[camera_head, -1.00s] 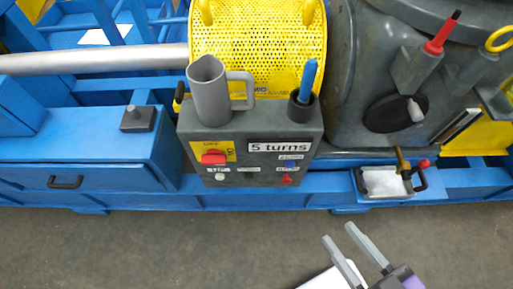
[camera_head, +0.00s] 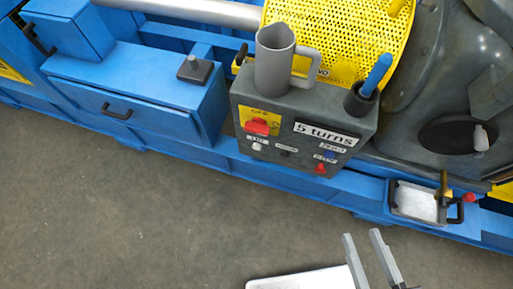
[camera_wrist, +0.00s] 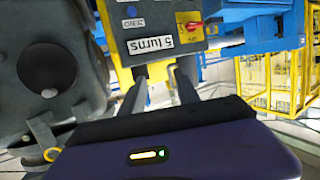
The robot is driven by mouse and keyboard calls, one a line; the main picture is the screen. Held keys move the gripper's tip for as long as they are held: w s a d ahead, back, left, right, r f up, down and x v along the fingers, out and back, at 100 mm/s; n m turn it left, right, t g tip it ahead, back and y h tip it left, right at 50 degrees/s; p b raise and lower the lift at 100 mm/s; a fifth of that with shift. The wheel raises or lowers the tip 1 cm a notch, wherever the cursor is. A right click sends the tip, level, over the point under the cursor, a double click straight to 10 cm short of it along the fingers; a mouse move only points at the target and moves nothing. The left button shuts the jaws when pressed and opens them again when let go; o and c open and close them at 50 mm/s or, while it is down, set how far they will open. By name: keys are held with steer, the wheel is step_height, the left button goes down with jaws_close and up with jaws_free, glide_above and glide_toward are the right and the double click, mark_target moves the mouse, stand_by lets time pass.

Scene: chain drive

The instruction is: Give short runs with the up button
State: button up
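A dark grey control box (camera_head: 300,118) carries a white sign reading "5 turns". A white button (camera_head: 257,147) and a dark button (camera_head: 285,152) sit low on its face, under labels too small to read surely. A blue button (camera_head: 329,154), a red button (camera_head: 320,169) and a red rotary switch (camera_head: 257,127) are also on it. My gripper (camera_head: 363,236) is open and empty, in front of and below the box, apart from it. In the wrist view the box (camera_wrist: 145,45) shows beyond the open fingers (camera_wrist: 158,75); the white button cannot be made out there.
A grey jug (camera_head: 274,60) and a cup with a blue-handled tool (camera_head: 374,75) stand on the box. A yellow perforated guard (camera_head: 335,40) rises behind. A small tray (camera_head: 413,205) juts out at right. The floor (camera_head: 120,220) in front is clear.

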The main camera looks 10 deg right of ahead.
jaws_close()
stand_by(1.6)
